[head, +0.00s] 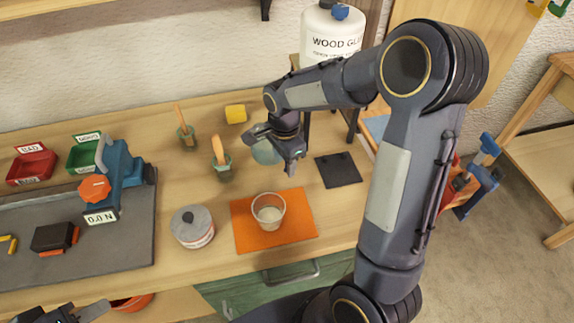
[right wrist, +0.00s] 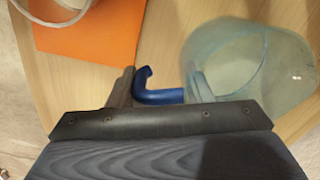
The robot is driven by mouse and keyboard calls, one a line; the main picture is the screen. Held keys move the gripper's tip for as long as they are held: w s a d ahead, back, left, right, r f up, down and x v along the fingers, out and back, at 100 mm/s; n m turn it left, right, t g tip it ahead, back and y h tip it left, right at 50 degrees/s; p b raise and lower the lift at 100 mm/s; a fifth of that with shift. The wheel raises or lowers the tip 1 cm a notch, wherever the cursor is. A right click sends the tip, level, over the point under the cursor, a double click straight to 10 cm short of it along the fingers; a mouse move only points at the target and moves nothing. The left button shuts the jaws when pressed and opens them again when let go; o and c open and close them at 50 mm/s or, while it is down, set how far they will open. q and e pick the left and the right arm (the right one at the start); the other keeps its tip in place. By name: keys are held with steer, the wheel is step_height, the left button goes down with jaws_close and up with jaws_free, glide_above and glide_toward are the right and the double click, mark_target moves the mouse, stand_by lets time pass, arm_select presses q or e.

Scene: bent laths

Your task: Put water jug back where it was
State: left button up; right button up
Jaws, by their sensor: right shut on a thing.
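The water jug (head: 265,152) is translucent pale teal and partly hidden behind my right gripper in the head view. The right wrist view shows its clear body (right wrist: 262,65) and its blue handle (right wrist: 160,97). My right gripper (head: 290,163) is shut on that handle, between its two fingers. I cannot tell whether the jug's base touches the table. A dark square mat (head: 338,170) lies bare to the right of the jug. My left gripper (head: 78,313) shows only partly at the bottom left edge, and its opening is unclear.
A clear cup (head: 268,212) with pale contents stands on an orange mat (head: 245,236). A lidded tub (head: 192,227) is left of it. Brush pots (head: 222,165) and a yellow block (head: 236,113) stand near the jug. A wood glue bottle (head: 330,40) is behind.

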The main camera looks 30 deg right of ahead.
steer(key=shift+w+d+f, duration=0.3)
steer(key=shift+d+f, duration=0.1)
steer(key=shift+f, duration=0.2)
steer(key=f, duration=0.3)
steer(key=shift+w+d, duration=0.2)
steer(key=shift+d, duration=0.1)
steer(key=shift+f, duration=0.5)
steer(key=shift+f, duration=0.2)
steer(key=o, duration=1.5)
steer(key=shift+r, duration=0.1)
